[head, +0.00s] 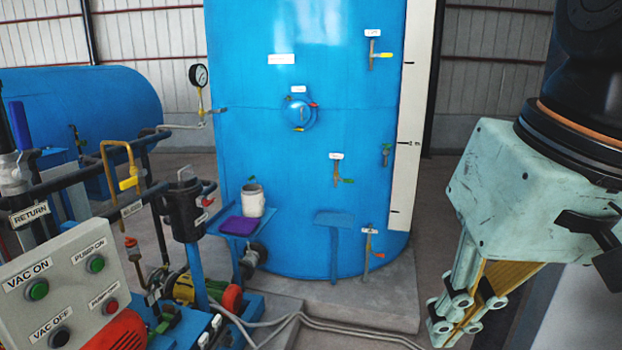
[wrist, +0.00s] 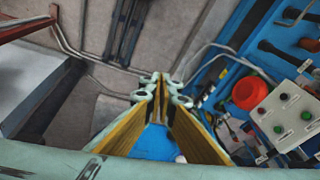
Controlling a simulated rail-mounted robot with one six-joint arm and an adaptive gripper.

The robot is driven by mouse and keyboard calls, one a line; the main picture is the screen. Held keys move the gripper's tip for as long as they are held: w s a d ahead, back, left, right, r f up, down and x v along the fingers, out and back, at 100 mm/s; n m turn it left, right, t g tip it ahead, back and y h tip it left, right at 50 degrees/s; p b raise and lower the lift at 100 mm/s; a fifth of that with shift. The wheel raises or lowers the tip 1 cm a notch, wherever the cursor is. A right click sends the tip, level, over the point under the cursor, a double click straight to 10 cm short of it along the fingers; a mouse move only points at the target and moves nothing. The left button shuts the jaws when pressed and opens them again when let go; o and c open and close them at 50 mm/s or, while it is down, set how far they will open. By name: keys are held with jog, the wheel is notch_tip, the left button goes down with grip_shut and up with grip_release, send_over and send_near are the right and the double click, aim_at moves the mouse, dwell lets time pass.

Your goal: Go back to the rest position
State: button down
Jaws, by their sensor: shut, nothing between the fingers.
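My gripper (head: 462,318) is at the right of the head view, pointing down, clear of the blue tank and the control panel. In the wrist view its two fingers (wrist: 161,82) meet at their tips with nothing between them. Its pads look yellow-brown. No object is in contact with it in either view.
A large blue tank (head: 330,120) with valves stands in the middle. A white cup (head: 252,200) and a purple pad (head: 240,225) sit on a small blue shelf beside it. A grey control panel (head: 70,290) with buttons is at lower left. Hoses (head: 340,320) cross the floor.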

jog(key=s+d+f+t+h, duration=0.1)
jog(key=s+d+f, duration=0.2)
jog(key=s+d, duration=0.1)
jog(key=shift+s+d+f+h, duration=0.25)
jog(key=shift+s+d+h, duration=0.1)
jog(key=shift+d, duration=0.3)
